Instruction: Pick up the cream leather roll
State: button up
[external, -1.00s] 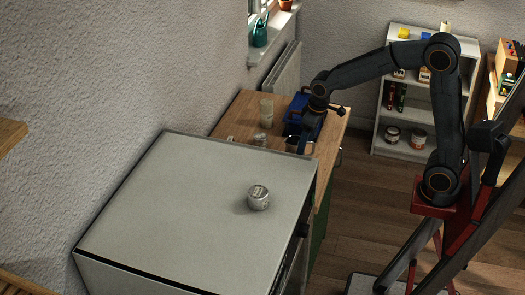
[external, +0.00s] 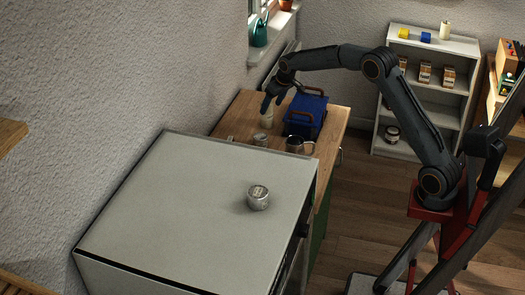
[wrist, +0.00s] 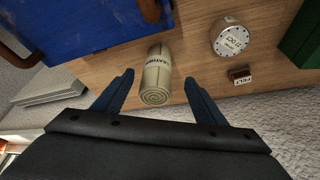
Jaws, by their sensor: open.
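The cream leather roll (wrist: 156,78) stands on the wooden counter, with dark lettering on its side and its spiral end facing the wrist camera. In the external view the roll (external: 266,118) stands by the wall, partly hidden by my gripper (external: 271,104). In the wrist view my gripper (wrist: 160,82) is open, with one blue finger to the left of the roll and the other to its right. Gaps show between the roll and both fingers. I cannot tell whether the fingers are level with it.
A blue toolbox (external: 305,115) stands close to the right of the roll. A metal mug (external: 298,145) and a silver tin (external: 260,140) are nearer the appliance (external: 200,210). The wrist view shows a small FELT block (wrist: 239,74) beside a round tin (wrist: 230,38).

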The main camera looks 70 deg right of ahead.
aim_at(271, 109)
jog(key=shift+f, duration=0.55)
jog(key=shift+p+x, duration=0.3)
jog(key=shift+x, duration=0.85)
jog(key=shift+d+p+x, duration=0.15)
jog(key=shift+p+x, duration=0.4)
jog(key=shift+x, duration=0.8)
jog(key=shift+d+p+x, duration=0.2)
jog(key=shift+p+x, duration=0.35)
jog(key=shift+x, duration=0.8)
jog(key=shift+w+r, duration=0.1)
jog(key=shift+w, duration=0.1)
